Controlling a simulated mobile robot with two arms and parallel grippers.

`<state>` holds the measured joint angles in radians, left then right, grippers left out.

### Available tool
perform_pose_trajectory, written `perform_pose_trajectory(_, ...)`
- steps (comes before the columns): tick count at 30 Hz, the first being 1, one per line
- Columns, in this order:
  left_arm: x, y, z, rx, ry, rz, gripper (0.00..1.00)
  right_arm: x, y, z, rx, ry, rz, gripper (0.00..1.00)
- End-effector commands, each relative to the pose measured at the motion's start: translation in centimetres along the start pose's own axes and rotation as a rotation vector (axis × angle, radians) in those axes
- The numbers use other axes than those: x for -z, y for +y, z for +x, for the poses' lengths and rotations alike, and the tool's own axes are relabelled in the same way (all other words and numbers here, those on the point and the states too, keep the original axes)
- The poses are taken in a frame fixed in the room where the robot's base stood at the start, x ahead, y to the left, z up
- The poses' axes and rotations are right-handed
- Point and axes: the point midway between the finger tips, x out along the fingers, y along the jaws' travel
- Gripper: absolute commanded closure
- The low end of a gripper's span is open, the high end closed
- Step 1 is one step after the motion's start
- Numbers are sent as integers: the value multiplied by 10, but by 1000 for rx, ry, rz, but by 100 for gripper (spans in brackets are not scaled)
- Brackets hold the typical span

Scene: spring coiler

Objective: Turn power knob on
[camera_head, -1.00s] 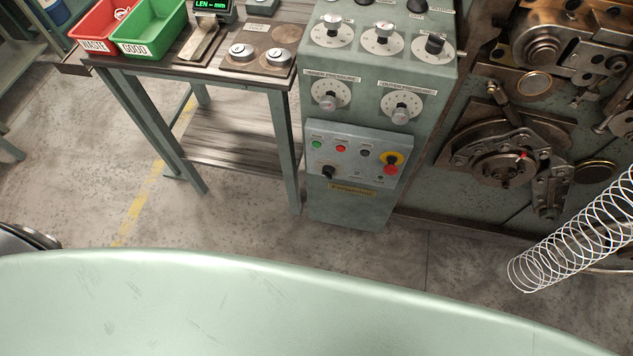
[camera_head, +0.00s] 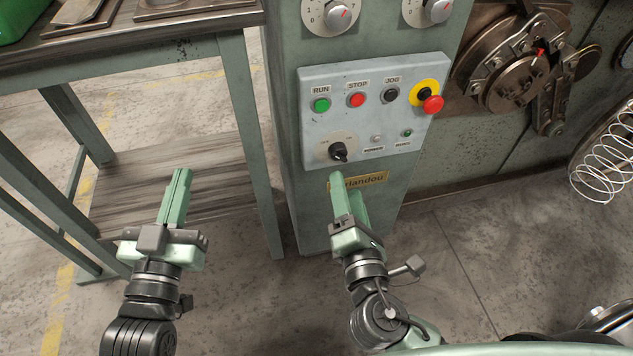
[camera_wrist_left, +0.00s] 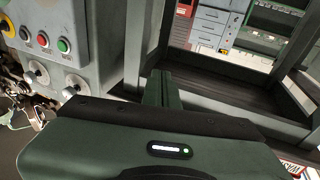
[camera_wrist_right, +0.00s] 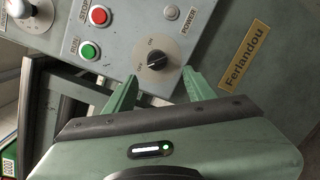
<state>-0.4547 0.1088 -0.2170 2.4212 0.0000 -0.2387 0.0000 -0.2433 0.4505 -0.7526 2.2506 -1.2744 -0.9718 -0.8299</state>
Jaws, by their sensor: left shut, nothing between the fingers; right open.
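The black power knob (camera_head: 338,152) sits at the lower left of the light grey control panel (camera_head: 376,140). In the right wrist view the knob (camera_wrist_right: 157,60) is just beyond the fingertips, on a round dial with small labels around it. My right gripper (camera_head: 347,185) is open and empty just below the knob in the head view; its two green fingers (camera_wrist_right: 160,84) point at the knob, one to each side and apart from it. My left gripper (camera_head: 183,174) is shut and empty, left of the cabinet; its closed fingers show in the left wrist view (camera_wrist_left: 158,82).
The panel also carries a green run button (camera_head: 321,105), a red stop button (camera_head: 357,100), a jog button (camera_head: 390,95) and a red emergency button (camera_head: 433,104). A table (camera_head: 245,130) stands left of the cabinet, near my left gripper. A wire coil (camera_head: 605,165) is at right.

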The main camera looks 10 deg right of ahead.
Motion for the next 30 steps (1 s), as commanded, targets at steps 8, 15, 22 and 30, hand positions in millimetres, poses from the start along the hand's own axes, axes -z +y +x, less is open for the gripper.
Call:
perform_pose_trajectory(8, 18, 2, -1, -4, 80, -2, 100, -5, 6, 27, -16, -14, -6, 45)
perform_pose_trajectory(15, 39, 5, -3, -10, 197, -6, 100, -4, 5, 63, -15, -12, -6, 45)
perform_pose_trajectory(22, 50, 6, -5, -13, 248, -8, 100, -4, 5, 76, -11, -9, -4, 45)
perform_pose_trajectory(30, 50, 6, -5, -13, 249, -7, 100, -4, 5, 76, -11, -9, -3, 62)
